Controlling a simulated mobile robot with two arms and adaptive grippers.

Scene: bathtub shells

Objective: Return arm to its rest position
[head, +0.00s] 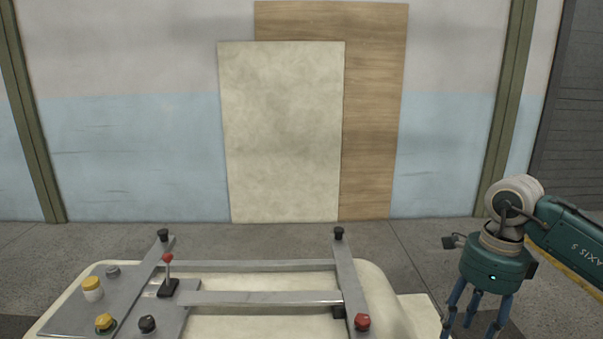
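My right arm (570,237) comes in from the right edge, and its gripper (471,322) points down at the lower right. Its blue fingers are spread apart with nothing visible between them. The lowest fingertips reach the bottom edge of the picture. The gripper is to the right of the cream bathtub shell (385,290), above or beside its pale right-hand part; the exact height is unclear. My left arm and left gripper are not in view.
A metal frame (255,298) lies across the shell. It carries a red-topped lever (168,275), yellow knobs (93,289) and a red knob (362,322). Cream (282,130) and wooden (372,110) panels lean on the back wall. The floor between is clear.

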